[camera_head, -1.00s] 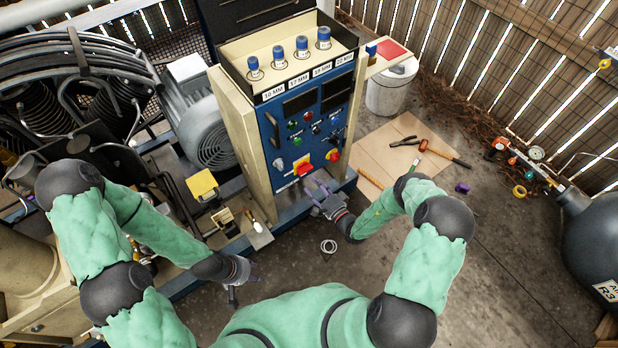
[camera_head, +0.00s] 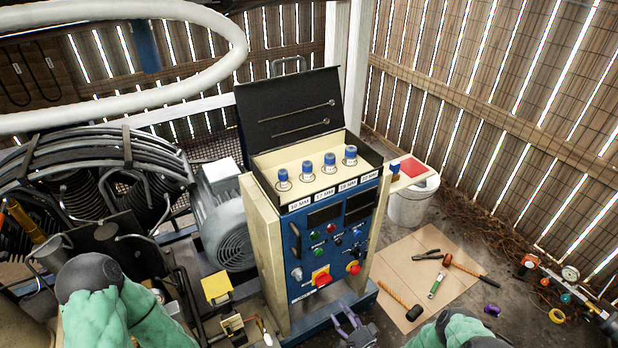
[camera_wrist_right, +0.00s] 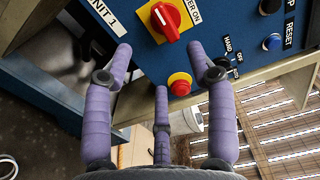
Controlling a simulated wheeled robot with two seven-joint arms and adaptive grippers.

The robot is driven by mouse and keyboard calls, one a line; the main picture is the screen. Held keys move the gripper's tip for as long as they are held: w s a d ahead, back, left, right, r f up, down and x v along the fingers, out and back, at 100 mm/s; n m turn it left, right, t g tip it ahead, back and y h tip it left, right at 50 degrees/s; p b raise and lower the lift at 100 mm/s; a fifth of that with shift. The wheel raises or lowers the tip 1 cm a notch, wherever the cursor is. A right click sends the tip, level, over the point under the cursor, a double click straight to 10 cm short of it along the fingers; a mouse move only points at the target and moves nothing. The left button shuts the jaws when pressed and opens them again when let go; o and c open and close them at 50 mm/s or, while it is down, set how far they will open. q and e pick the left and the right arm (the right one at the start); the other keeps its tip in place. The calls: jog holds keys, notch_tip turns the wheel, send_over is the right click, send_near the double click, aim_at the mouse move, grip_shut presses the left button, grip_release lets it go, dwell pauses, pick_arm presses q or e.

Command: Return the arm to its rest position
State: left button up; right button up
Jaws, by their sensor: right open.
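My right gripper (camera_head: 347,321) is at the lower edge of the head view, just in front of the foot of the blue control panel (camera_head: 318,262). In the right wrist view its purple fingers (camera_wrist_right: 162,62) are spread open with nothing between them. The red rotary switch (camera_wrist_right: 165,20) on its yellow plate is beyond the fingertips, apart from them. My right arm (camera_head: 455,330) is mostly cut off below. My left arm (camera_head: 125,312) is bent at the lower left, and its gripper is out of the frame.
The compressor motor (camera_head: 228,238) stands left of the panel. A wooden board (camera_head: 408,268) with hammers and pliers lies on the floor to the right. A white bucket (camera_head: 408,207) is behind it. A gauge assembly (camera_head: 555,280) is at far right.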

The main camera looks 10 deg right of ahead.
jog(key=s+a+n+g+y, duration=0.2)
jog(key=s+a+g+y, duration=0.3)
jog(key=a, duration=0.3)
jog(key=s+a+n+g+y, duration=0.2)
jog(key=s+a+g+y, duration=0.1)
jog(key=s+a+g, duration=0.4)
jog(key=s+d+f+n+g+h, duration=0.2)
jog(key=s+n+g+h, duration=0.45)
jog(key=s, duration=0.65)
jog(key=w+d+r+t+h, duration=0.2)
jog(key=w+r+h, duration=0.1)
jog(key=w+r, duration=0.1)
jog(key=shift+w+r+n+h, duration=0.2)
jog(key=shift+w+n+h, duration=0.15)
jog(key=shift+w+n, duration=0.1)
